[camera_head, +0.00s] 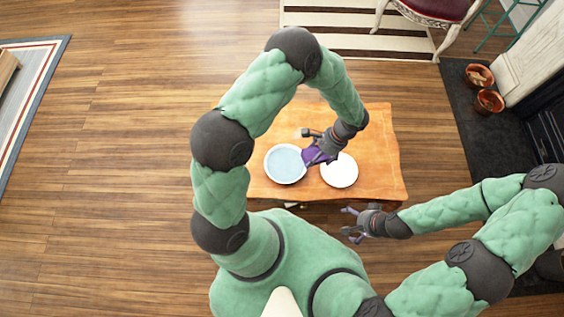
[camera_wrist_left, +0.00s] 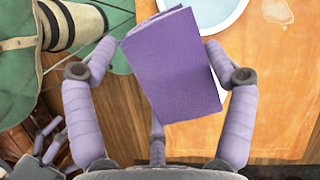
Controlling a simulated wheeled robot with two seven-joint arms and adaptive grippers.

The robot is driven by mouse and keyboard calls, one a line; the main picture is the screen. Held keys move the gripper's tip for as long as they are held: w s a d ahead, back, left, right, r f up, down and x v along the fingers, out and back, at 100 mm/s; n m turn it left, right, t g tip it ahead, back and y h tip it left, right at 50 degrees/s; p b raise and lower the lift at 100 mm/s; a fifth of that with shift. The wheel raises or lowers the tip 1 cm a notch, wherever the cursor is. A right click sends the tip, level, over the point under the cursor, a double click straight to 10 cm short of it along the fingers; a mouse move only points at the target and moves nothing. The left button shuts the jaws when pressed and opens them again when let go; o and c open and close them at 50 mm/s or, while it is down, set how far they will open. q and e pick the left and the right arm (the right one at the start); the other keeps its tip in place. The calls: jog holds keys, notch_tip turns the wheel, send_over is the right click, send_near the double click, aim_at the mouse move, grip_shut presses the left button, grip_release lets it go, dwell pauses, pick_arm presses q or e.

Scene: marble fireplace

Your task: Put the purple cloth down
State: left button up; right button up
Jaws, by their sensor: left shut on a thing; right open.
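The purple cloth (camera_head: 313,156) is held in my left gripper (camera_head: 318,149) above the wooden table (camera_head: 383,150). In the left wrist view the folded cloth (camera_wrist_left: 172,65) sticks out between the lilac fingers. In the head view it shows between the white bowl and the white plate; I cannot tell its exact height. The bowl (camera_head: 285,164) has a pale blue inside, and part of it shows in the left wrist view (camera_wrist_left: 215,12). The white plate (camera_head: 340,170) lies to the right. My right gripper (camera_head: 348,223) is open and empty, off the table's front edge.
A small pale item (camera_head: 300,133) lies behind the bowl, too small to identify. The table's right side and back are bare. Two terracotta pots (camera_head: 489,101) stand on a dark mat at the right. A red-seated chair (camera_head: 440,9) stands at the back.

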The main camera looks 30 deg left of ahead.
pick_arm(q)
jog(key=s+d+f+m+y, duration=0.1)
jog(key=s+d+f+m, duration=0.15)
jog(key=s+f, duration=0.2)
jog(key=shift+m+t, duration=0.55)
jog(key=shift+t, duration=0.05)
jog(key=w+a+f+b, duration=0.1)
jog(key=a+f, duration=0.2)
jog(key=a, duration=0.1)
jog(key=w+a+f+b, duration=0.1)
jog(key=a+f+b, duration=0.1)
jog(key=a, duration=0.3)
jog(key=a+f+b, duration=0.2)
jog(key=a+f, duration=0.2)
jog(key=f, duration=0.1)
jog(key=shift+w+a, duration=0.2)
jog(key=shift+w, duration=0.2)
jog(key=shift+a+f+b, duration=0.15)
jog(key=shift+f+b, duration=0.1)
jog(key=shift+b, duration=0.15)
jog(key=shift+a+f+b, duration=0.15)
jog(key=shift+f+b, duration=0.75)
jog(key=shift+f, duration=0.7)
jog(key=shift+f, duration=0.2)
jog(key=o, duration=0.9)
jog(key=shift+c, duration=0.2)
